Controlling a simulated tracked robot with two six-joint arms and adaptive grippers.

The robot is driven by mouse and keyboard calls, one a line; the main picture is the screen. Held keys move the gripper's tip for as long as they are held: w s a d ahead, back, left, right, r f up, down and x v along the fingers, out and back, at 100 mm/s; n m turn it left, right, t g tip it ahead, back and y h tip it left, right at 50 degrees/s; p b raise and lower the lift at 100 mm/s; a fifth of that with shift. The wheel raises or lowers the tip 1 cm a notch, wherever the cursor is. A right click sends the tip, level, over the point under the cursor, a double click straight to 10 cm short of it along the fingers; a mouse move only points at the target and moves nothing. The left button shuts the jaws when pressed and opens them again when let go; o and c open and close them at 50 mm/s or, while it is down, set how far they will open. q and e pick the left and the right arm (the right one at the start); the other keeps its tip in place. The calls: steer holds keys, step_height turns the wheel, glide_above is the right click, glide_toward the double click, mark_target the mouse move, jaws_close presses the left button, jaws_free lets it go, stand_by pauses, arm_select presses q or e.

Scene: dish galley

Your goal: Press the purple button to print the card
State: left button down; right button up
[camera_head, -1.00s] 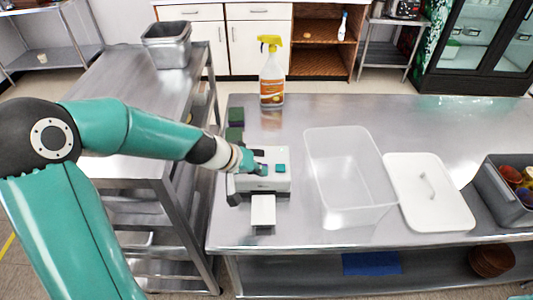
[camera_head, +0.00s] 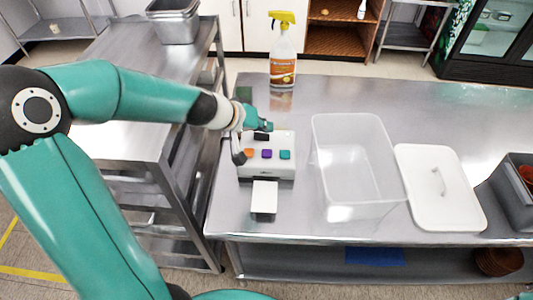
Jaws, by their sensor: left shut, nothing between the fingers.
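The card printer (camera_head: 284,172) is a small light-grey box on the steel table. Its front row has an orange button (camera_head: 248,154), a purple button (camera_head: 266,154) and a teal button (camera_head: 285,155). All three buttons are uncovered. A flat white piece (camera_head: 264,197) sticks out at the printer's front; I cannot tell whether it is a tray or a card. My left gripper (camera_head: 263,134) is shut and empty, at the printer's back left, behind the purple button in the picture and apart from it. My right gripper is not in view.
A clear plastic bin (camera_head: 333,201) stands right of the printer, with a white lid (camera_head: 450,210) beside it. A grey crate (camera_head: 507,197) is at the right edge. A yellow-topped spray bottle (camera_head: 282,68) stands behind. The table's back right is clear.

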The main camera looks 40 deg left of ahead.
arm_select(q)
steer(key=b, duration=0.4)
glide_above(265, 153)
step_height(265, 153, down, 5)
steer(key=shift+f, duration=0.2)
steer(key=shift+f+b, duration=0.8)
steer(key=shift+b, duration=0.15)
steer(key=shift+f, duration=0.1)
steer(key=shift+f+b, duration=0.25)
steer(key=shift+b, duration=0.25)
steer(key=shift+s+f+b, duration=0.1)
steer(key=shift+f+b, duration=0.35)
steer(key=shift+b, duration=0.1)
stand_by(0.7)
steer(key=shift+r, duration=0.1)
stand_by(0.4)
steer(key=shift+r+p, duration=0.7)
steer(key=shift+r, duration=0.05)
